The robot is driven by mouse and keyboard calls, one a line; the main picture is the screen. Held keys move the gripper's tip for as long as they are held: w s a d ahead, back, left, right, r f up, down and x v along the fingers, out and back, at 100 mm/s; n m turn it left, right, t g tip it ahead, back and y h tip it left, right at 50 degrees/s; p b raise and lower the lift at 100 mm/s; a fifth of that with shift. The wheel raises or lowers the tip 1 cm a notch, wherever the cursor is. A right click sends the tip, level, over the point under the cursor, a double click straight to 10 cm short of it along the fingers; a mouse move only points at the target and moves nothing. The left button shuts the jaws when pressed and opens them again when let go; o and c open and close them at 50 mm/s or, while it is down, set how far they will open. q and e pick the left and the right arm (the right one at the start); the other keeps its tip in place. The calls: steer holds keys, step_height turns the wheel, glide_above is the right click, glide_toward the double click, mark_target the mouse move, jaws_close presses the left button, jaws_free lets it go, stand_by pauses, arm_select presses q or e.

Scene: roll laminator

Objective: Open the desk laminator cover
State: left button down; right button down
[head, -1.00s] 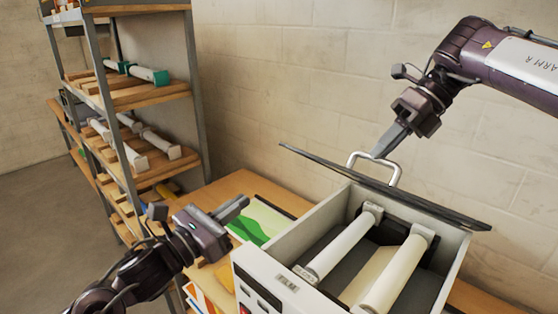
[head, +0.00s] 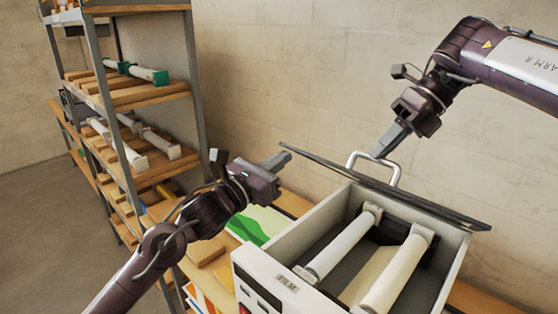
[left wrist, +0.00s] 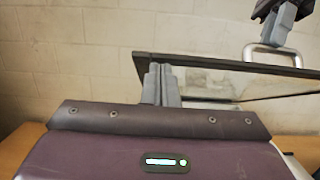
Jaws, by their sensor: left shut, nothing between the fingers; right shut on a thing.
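The desk laminator (head: 260,272) stands on the table with its dark cover (head: 420,202) raised, so the two white rollers (head: 342,246) inside show. The cover's pale metal handle (head: 366,156) is at its top edge. My right gripper (head: 381,150) is shut on the handle. My left gripper (head: 284,158) is shut and empty, close to the cover's left end; whether it touches cannot be told. In the left wrist view its fingers (left wrist: 160,84) show in front of the cover (left wrist: 200,64), with the handle (left wrist: 277,56) to the right.
A shelf rack (head: 196,100) with white rolls (head: 148,74) on wooden boards stands at the left. A green and white sheet (head: 252,224) lies on the wooden table (head: 292,202) beside the laminator. A block wall (head: 290,80) is behind.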

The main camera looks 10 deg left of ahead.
mark_target(286, 147)
steer(key=shift+w+d+f, duration=0.1)
steer(key=shift+f, duration=0.05)
steer(key=shift+a, duration=0.2)
arm_select(q)
steer(key=r, duration=0.1)
steer(key=w+r, duration=0.1)
steer(key=shift+w+d+r, duration=0.15)
steer(key=shift+d+r, duration=0.2)
steer(key=shift+r, duration=0.05)
arm_select(e)
steer(key=shift+f, duration=0.15)
arm_select(q)
steer(key=shift+w+d, duration=0.1)
steer(key=shift+d, duration=0.05)
arm_select(e)
steer(key=c, duration=1.7)
jaws_free()
arm_select(q)
steer(key=shift+w+f, duration=0.25)
steer(key=shift+f, duration=0.05)
arm_select(e)
steer(key=shift+o, duration=1.2)
steer(key=shift+w+d, duration=0.2)
arm_select(q)
steer(key=shift+d, duration=0.1)
arm_select(e)
steer(key=shift+w, duration=0.1)
